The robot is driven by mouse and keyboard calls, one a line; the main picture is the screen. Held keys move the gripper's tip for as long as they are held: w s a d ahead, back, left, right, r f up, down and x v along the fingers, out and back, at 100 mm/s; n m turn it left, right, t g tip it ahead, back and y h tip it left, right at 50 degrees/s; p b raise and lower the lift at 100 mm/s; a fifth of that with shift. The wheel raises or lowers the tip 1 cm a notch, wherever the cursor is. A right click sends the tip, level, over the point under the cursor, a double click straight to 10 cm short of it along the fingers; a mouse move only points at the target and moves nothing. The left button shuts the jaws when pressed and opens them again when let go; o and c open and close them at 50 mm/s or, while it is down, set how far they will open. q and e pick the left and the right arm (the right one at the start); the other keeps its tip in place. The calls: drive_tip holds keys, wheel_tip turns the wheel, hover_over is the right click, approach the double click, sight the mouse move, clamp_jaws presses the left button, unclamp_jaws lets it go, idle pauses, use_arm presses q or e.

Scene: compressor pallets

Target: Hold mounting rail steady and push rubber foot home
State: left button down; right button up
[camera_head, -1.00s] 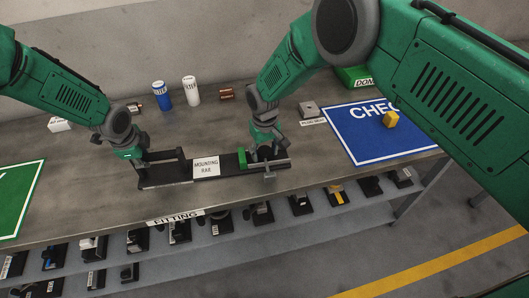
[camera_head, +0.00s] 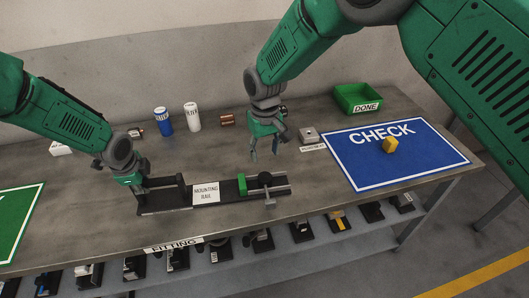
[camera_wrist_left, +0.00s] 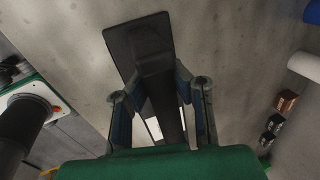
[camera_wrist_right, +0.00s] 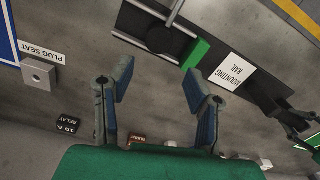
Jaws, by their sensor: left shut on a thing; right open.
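The black mounting rail (camera_head: 172,200) lies along the front of the table and bears a white label (camera_head: 206,192). My left gripper (camera_head: 142,188) is shut on a dark upright part at the rail's left end; the left wrist view shows this part (camera_wrist_left: 158,92) between the fingers. A green block (camera_head: 242,184) stands on the right part of the rail. Beside it a dark rounded piece (camera_wrist_right: 162,40) sits on the rail; I cannot tell whether it is the rubber foot. My right gripper (camera_head: 265,150) is open and empty, above and behind the rail, apart from it.
A green DONE bin (camera_head: 350,97) stands behind. Blue and white cylinders (camera_head: 192,117) stand at the back. A grey T-handle (camera_head: 270,200) juts out front.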

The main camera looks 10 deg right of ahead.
drive_tip(key=shift+d+f, duration=0.1)
drive_tip(key=c, duration=0.6)
drive_tip(key=shift+d+f, duration=0.1)
drive_tip(key=shift+d, duration=0.1)
clamp_jaws()
drive_tip(key=y, duration=0.4)
approach(278, 182)
wheel_tip(278, 182, up, 2)
drive_tip(key=s, duration=0.1)
drive_tip(key=d+n+t+y, duration=0.1)
drive_tip(key=d+t+y, duration=0.2)
drive_tip(key=d, duration=0.3)
drive_tip(key=x, duration=0.9)
drive_tip(key=shift+s+a+f, duration=0.1)
drive_tip(key=shift+s+f, duration=0.1)
drive_tip(key=shift+f, duration=0.05)
drive_tip(key=shift+s+a, duration=0.15)
drive_tip(key=shift+a, duration=0.85)
drive_tip(key=shift+s+a, duration=0.2)
drive_tip(key=shift+a, duration=0.8)
